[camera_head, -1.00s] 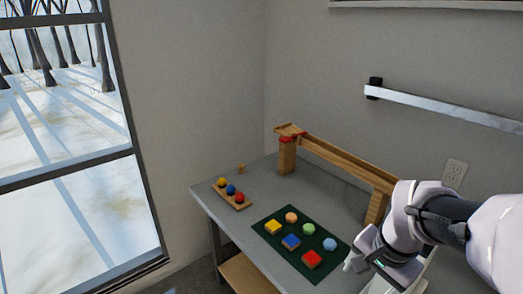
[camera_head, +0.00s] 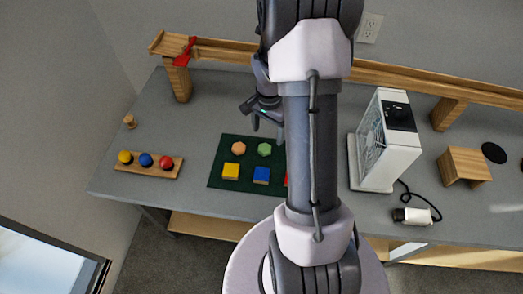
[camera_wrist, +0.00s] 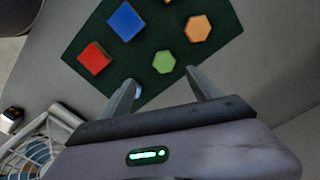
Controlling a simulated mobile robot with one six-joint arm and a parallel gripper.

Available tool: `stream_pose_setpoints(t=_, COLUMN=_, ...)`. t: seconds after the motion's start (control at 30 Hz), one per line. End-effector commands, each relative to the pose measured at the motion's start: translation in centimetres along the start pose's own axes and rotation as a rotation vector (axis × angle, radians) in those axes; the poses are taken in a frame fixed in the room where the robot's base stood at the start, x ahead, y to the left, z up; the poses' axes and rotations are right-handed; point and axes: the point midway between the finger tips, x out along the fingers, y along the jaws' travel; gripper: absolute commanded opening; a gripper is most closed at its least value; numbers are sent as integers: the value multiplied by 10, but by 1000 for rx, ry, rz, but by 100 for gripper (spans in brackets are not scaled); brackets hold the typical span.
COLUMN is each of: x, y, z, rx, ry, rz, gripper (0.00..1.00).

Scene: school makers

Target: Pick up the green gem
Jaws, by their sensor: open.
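The green gem (camera_head: 264,149) is a small hexagonal piece on the dark green mat (camera_head: 215,180), between an orange hexagon (camera_head: 238,148) and my arm. In the wrist view the green gem (camera_wrist: 164,62) lies on the mat just beyond the fingertips, roughly between their lines. My gripper (camera_wrist: 160,80) is open and empty, its two fingers spread. In the head view my gripper (camera_head: 267,121) hangs at the far side of the mat, behind the gem. The gem looks untouched.
A blue block (camera_wrist: 126,21) and a red block (camera_wrist: 94,58) lie near the gem. A yellow block (camera_head: 231,171) is also on the mat. A white fan box (camera_head: 390,150) stands to the right. A wooden ramp (camera_head: 225,50) runs along the back.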

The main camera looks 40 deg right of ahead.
Motion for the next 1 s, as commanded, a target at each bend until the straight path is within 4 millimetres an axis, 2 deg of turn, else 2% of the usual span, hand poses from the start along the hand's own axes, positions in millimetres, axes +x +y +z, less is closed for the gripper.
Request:
stream_pose_setpoints(t=0.03, x=16, y=0, z=1, rx=-1, ry=-2, rz=2, gripper=72)
stream_pose_setpoints(t=0.1, x=27, y=0, z=0, rx=-2, ry=0, rz=0, gripper=72)
stream_pose_setpoints(t=0.27, x=39, y=-1, z=0, rx=-2, ry=1, rz=0, gripper=72)
stream_pose_setpoints(t=0.5, x=84, y=-7, z=1, rx=-2, ry=-1, rz=1, gripper=72)
stream_pose_setpoints(t=0.7, x=85, y=-7, z=1, rx=-1, ry=1, rz=-1, gripper=72)
stream_pose_setpoints(t=0.77, x=84, y=-7, z=1, rx=-2, ry=1, rz=-1, gripper=64)
stream_pose_setpoints(t=1.0, x=84, y=-7, z=1, rx=-2, ry=1, rz=-1, gripper=17)
